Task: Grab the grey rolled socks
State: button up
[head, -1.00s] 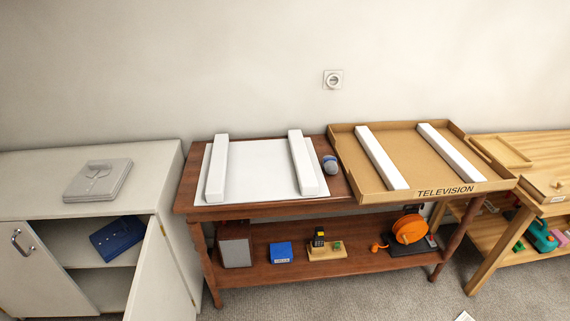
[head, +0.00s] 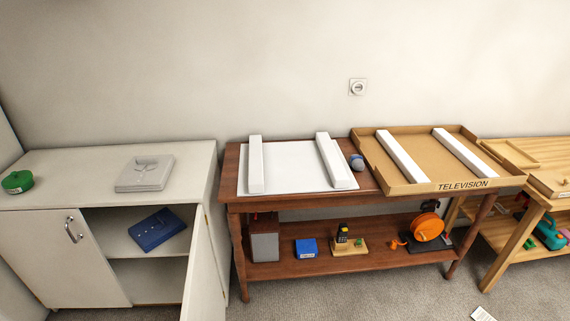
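A small grey rolled bundle with a bluish part, which looks like the grey rolled socks (head: 357,162), lies on the top of the dark wooden table (head: 232,165). It sits between a white panel (head: 290,172) with two white foam bars and the open cardboard television box (head: 385,181). My gripper is not in view.
The lower shelf holds an orange reel (head: 428,227) and small items. Carpet in front is mostly clear.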

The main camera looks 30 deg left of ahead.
aim_at(356, 162)
jog(key=u, duration=1.3)
jog(key=i, duration=1)
